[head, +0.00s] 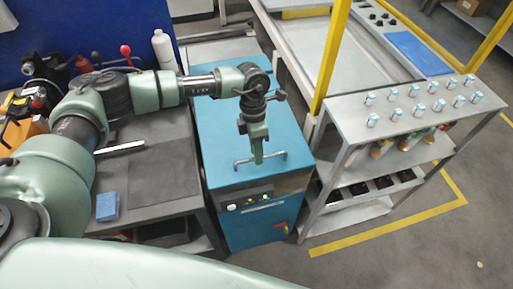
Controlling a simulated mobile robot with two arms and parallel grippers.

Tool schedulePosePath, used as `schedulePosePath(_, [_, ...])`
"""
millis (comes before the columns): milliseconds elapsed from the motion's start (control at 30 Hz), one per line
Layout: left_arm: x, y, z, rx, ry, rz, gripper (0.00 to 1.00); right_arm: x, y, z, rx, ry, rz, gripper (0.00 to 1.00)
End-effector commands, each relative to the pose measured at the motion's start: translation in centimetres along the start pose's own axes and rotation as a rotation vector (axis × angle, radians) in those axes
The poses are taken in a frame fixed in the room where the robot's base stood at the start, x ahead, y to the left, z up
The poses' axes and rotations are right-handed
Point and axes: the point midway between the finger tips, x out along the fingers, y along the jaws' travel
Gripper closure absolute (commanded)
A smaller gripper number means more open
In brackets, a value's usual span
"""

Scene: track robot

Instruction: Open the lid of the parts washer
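The parts washer (262,222) is a blue cabinet with a control panel on its front. Its blue lid (218,130) lies flat and closed on top. A grey bar handle (277,157) runs along the lid's front edge. My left gripper (258,160) points down over the middle of the handle, and its fingertips overlap the bar in the head view. I cannot tell whether the fingers are closed on the bar or only beside it. My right gripper is not in view.
A grey workbench (150,170) with a blue block (107,206) stands to the left. A metal shelf rack (385,110) with several small cylinders on top stands close on the right. Yellow posts rise behind it. Yellow floor lines mark free floor at the right front.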

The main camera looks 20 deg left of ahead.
Motion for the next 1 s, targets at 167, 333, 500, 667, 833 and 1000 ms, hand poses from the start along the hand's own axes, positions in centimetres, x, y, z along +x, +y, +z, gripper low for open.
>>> schedulePosePath(167, [0.18,-0.02,0.02,0.001,0.000,0.000,0.68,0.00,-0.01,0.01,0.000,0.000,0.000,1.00])
schedulePosePath(333, [0.15,-0.03,0.03,0.001,-0.001,-0.001,0.95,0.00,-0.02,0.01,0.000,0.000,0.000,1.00])
schedulePosePath(500, [0.12,-0.02,0.04,0.000,-0.001,0.000,1.00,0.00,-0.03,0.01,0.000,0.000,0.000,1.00])
schedulePosePath(667, [0.10,-0.01,0.04,0.000,-0.001,0.000,1.00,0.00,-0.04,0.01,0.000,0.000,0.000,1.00])
schedulePosePath(833, [0.08,0.00,0.05,0.000,-0.001,0.000,1.00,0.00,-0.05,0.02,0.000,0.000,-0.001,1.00])
schedulePosePath(1000, [0.07,0.00,0.05,0.000,-0.002,0.000,1.00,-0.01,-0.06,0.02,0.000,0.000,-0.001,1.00])
